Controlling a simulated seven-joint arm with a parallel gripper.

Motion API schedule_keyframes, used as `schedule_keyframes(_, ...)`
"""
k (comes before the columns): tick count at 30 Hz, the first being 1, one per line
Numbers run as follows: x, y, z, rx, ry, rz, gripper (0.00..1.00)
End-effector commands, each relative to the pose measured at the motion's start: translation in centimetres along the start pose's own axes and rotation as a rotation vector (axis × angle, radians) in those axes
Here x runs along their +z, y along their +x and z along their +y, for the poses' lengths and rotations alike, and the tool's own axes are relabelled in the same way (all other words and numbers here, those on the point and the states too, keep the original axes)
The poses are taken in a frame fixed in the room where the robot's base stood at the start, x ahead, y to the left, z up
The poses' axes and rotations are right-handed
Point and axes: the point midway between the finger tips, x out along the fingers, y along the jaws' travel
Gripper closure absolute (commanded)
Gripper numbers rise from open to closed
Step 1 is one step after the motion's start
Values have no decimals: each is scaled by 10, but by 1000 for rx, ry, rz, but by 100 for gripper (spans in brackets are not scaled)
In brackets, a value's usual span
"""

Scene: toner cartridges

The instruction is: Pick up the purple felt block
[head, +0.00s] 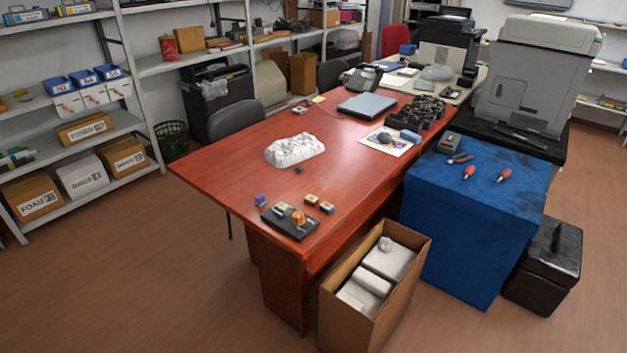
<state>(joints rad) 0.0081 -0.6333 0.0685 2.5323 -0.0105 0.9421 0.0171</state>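A small purple-blue block (261,200) sits on the red-brown desk (225,170) near its front left, just behind a black tray (283,231). It looks like the purple felt block, but it is too small to tell its material. A small blue block with a tan top (327,208) and a dark red block with a pale top (311,200) stand to its right. The tray holds a pale-topped block (281,209) and an orange rounded piece (298,217). My gripper is not in view.
A crumpled white bundle (294,150) and a small dark piece (299,170) lie farther back on the desk. A laptop (367,106) and black parts (420,112) are beyond. An open cardboard box (338,322) stands on the floor in front. The desk's left end is clear.

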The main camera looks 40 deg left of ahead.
Motion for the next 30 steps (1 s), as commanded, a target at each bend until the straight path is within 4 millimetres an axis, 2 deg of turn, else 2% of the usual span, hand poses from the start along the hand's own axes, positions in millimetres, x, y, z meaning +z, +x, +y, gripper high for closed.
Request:
schedule_keyframes(13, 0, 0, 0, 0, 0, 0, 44)
schedule_keyframes(14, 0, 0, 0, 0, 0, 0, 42)
schedule_keyframes(17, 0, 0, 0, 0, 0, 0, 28)
schedule_keyframes(26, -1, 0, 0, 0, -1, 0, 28)
schedule_keyframes(30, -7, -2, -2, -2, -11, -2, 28)
